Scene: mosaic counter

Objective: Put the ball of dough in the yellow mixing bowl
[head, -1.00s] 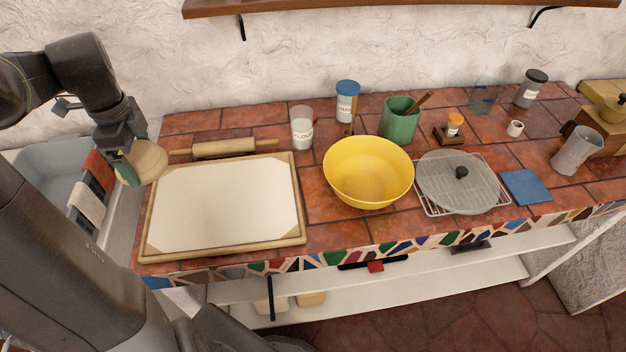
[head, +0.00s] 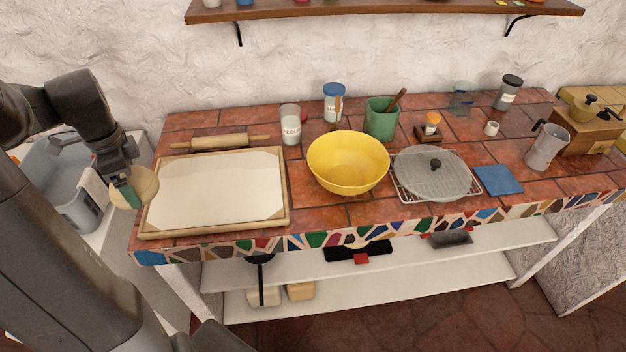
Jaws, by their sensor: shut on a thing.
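The ball of dough (head: 147,186) is pale and round. My gripper (head: 130,190) is shut on it at the left, beside the left edge of the board. A green finger shows against the dough, and the far side of the grip is hidden. The yellow mixing bowl (head: 347,165) stands upright on the tiled counter, right of the board. It looks empty inside. The dough is apart from the bowl, with the whole board between them.
The wooden board (head: 286,190) with a pale sheet lies on the counter (head: 315,210). A rolling pin (head: 219,142), a flour jar (head: 291,125) and a green crock (head: 381,120) stand behind. A glass lid (head: 430,178) on a rack lies right of the bowl.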

